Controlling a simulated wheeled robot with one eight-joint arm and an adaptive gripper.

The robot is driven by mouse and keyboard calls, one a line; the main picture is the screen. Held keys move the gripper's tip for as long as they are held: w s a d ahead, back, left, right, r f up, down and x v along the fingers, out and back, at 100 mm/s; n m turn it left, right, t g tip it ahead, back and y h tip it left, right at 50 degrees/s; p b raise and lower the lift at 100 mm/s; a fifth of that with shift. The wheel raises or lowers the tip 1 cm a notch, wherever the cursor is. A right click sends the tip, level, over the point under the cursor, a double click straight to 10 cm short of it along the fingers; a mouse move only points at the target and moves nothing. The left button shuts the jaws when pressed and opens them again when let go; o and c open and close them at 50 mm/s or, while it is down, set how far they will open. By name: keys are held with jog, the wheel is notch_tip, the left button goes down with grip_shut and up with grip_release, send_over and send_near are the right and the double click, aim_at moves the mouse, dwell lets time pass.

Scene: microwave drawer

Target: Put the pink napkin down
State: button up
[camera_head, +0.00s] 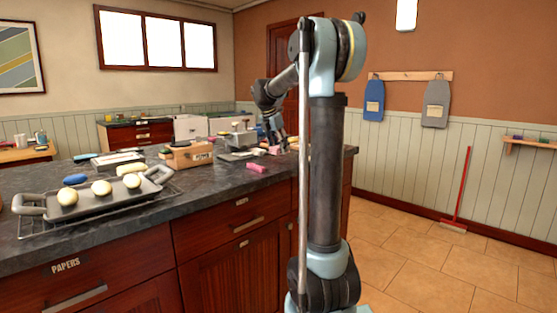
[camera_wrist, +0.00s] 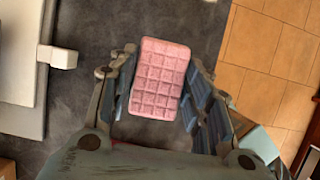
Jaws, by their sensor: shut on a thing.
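The pink napkin (camera_wrist: 162,72), a small block with a waffle pattern, lies between the two fingers of my gripper (camera_wrist: 160,88) in the wrist view. My gripper is shut on it. In the head view my gripper (camera_head: 275,136) points down over the far right part of the dark counter (camera_head: 222,181), with the napkin (camera_head: 274,150) small at its tips. The napkin is over the dark counter surface, and I cannot tell whether it touches it.
Another pink piece (camera_head: 257,168) lies on the counter nearer to me. A black tray (camera_head: 85,204) with pale round items stands on a rack at the left. A wooden box (camera_head: 188,155) stands mid-counter. The wrist view shows the counter edge and floor tiles (camera_wrist: 265,50) at right.

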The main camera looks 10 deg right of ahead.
aim_at(279, 164)
jog(key=shift+f, duration=2.35)
jog(key=shift+s+f, duration=0.2)
jog(key=shift+f, duration=0.1)
jog(key=o, duration=0.9)
jog(key=shift+o, duration=1)
jog(key=shift+f, duration=0.15)
